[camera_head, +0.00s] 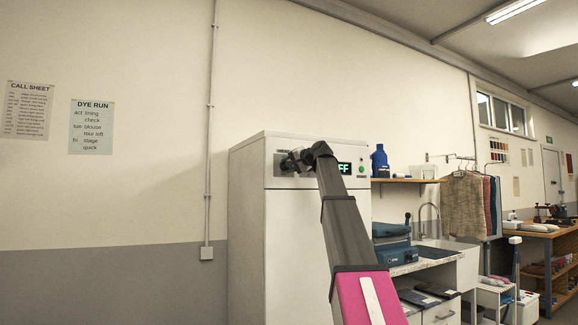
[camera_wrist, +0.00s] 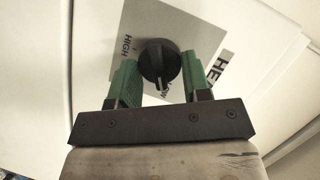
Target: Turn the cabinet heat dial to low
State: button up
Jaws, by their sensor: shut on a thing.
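The heat dial (camera_wrist: 160,62) is a round black knob on a grey plate in the wrist view, with HIGH printed to its left and LOW just below it. A pale mark on the knob points down toward LOW; its exact alignment is hard to tell. My gripper (camera_wrist: 160,80) has one green finger on each side of the knob and is shut on it. In the head view my gripper (camera_head: 292,162) is at the upper front of the white cabinet (camera_head: 290,225) and hides the dial. The cabinet display (camera_head: 345,168) shows green letters ending in "FF", partly covered by my arm.
A green button or light (camera_head: 361,169) sits right of the display. A shelf (camera_head: 405,180) with a blue bottle (camera_head: 379,160) is beside the cabinet, above a sink counter (camera_head: 405,268). A wall pipe (camera_head: 209,130) runs left of the cabinet.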

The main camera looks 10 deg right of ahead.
dwell(0.4)
jog(key=o, duration=0.9)
jog(key=shift+s, duration=0.1)
jog(key=v, duration=1)
jog(key=shift+s+d, duration=0.2)
jog(key=shift+s, duration=0.05)
